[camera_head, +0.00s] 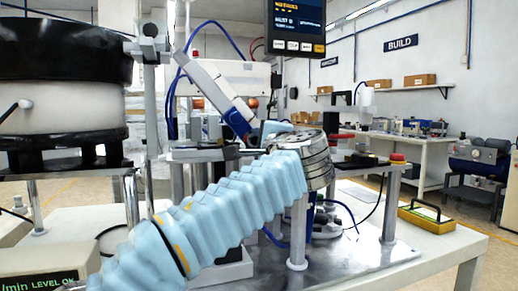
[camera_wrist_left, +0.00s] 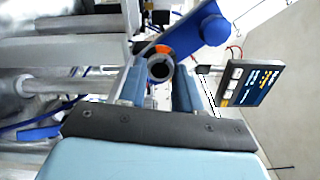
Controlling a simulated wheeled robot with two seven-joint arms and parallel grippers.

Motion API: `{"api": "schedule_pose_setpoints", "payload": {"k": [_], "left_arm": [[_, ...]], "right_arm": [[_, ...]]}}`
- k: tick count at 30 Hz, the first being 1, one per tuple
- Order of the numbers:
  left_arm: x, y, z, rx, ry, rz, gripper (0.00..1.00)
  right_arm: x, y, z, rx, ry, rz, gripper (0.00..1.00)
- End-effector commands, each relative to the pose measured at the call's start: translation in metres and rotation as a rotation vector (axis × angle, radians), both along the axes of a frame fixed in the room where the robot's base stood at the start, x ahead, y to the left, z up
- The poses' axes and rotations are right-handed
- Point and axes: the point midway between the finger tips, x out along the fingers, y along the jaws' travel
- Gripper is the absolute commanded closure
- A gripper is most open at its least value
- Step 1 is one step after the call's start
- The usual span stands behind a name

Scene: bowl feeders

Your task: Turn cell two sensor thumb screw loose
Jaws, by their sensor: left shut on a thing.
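My left arm in its pale blue sleeve comes in from the lower left, and my left gripper (camera_head: 268,131) is at the sensor bracket. In the left wrist view, its two blue fingers (camera_wrist_left: 161,90) stand either side of a dark round knob, the thumb screw (camera_wrist_left: 160,68), and are shut on it. The screw's far side and thread are hidden. The sensor (camera_head: 222,92), with a white body and blue end, slants down beside the gripper in the head view. Its blue part (camera_wrist_left: 205,30) shows just above the screw in the left wrist view. My right gripper is not in view.
A large bowl feeder (camera_head: 65,95) stands at the left. A display (camera_head: 297,28) hangs above the cell and also shows in the left wrist view (camera_wrist_left: 250,83). Posts, blue cables and a red-topped fixture (camera_head: 397,158) crowd the metal plate. A yellow-framed device (camera_head: 426,216) lies at the right.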

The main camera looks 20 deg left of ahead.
Motion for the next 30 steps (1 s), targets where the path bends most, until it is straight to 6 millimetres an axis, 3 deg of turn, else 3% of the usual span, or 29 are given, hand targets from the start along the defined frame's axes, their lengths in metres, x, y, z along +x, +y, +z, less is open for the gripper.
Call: {"api": "schedule_pose_setpoints", "payload": {"k": [12,30], "left_arm": [[0.0005,-0.0003,-0.0022,-0.188,-0.124,0.0,0.97],[0.0003,-0.0003,-0.0015,-0.227,-0.149,0.001,0.97]], "right_arm": [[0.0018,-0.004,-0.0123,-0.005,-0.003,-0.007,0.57],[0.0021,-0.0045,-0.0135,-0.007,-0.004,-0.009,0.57]]}}
